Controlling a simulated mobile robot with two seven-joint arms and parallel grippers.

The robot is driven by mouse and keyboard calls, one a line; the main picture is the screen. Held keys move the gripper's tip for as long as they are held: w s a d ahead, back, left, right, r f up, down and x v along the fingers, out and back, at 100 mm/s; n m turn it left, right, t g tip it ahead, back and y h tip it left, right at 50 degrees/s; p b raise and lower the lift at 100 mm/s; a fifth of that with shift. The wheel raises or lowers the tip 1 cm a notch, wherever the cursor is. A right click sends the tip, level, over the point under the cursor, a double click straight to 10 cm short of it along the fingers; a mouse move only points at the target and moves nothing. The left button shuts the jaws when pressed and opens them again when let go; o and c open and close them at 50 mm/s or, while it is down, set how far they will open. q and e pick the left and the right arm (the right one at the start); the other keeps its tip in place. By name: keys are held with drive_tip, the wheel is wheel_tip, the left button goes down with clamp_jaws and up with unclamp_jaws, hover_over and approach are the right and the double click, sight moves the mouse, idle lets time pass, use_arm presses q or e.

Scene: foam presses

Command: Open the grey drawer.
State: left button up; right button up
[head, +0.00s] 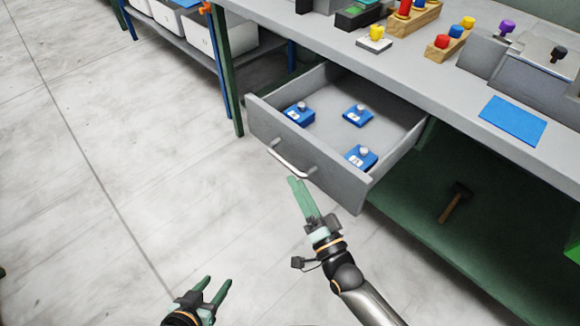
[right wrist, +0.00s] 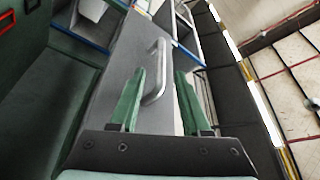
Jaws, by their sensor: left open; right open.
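The grey drawer (head: 312,157) stands pulled out from under the grey bench top in the head view, its inside in plain sight. Its bar handle (head: 292,163) is on the front panel and also shows in the right wrist view (right wrist: 158,70). My right gripper (head: 297,187) is open just in front of the drawer front, close to the handle. In the right wrist view its green fingers (right wrist: 158,100) stand apart near the handle; whether they touch it I cannot tell. My left gripper (head: 217,290) is open and empty, low over the floor.
Several blue blocks with pale knobs (head: 357,115) lie in the drawer. A blue mat (head: 513,119) and coloured knob blocks (head: 449,43) are on the bench top. A hammer (head: 455,203) lies on the green lower shelf (head: 420,230). The floor to the left is clear.

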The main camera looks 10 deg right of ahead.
drive_tip(key=v, duration=0.5)
drive_tip(key=shift+s, duration=0.1)
use_arm(q)
drive_tip(key=shift+d, duration=0.1)
use_arm(e)
drive_tip(key=shift+f, duration=0.1)
drive_tip(key=s+d+f+n+g+h, duration=0.3)
drive_tip(key=s+d+f+n+g, duration=0.2)
drive_tip(key=s+f+n+g, duration=0.5)
use_arm(q)
drive_tip(key=s+a+r+p, duration=0.1)
drive_tip(key=a+r+p, duration=0.2)
drive_tip(key=r+p, duration=0.8)
drive_tip(key=p, duration=0.4)
drive_tip(key=shift+s+a+r+n+y+p, duration=0.15)
drive_tip(key=shift+s+r+n+y+p, duration=0.15)
drive_tip(key=shift+r+y+p, duration=0.1)
use_arm(e)
drive_tip(key=s+d+r+h, duration=0.1)
drive_tip(key=s+d+r, duration=0.1)
drive_tip(key=r, duration=0.9)
drive_tip(key=shift+d, duration=0.75)
use_arm(q)
drive_tip(key=shift+f, duration=0.1)
idle(2.3)
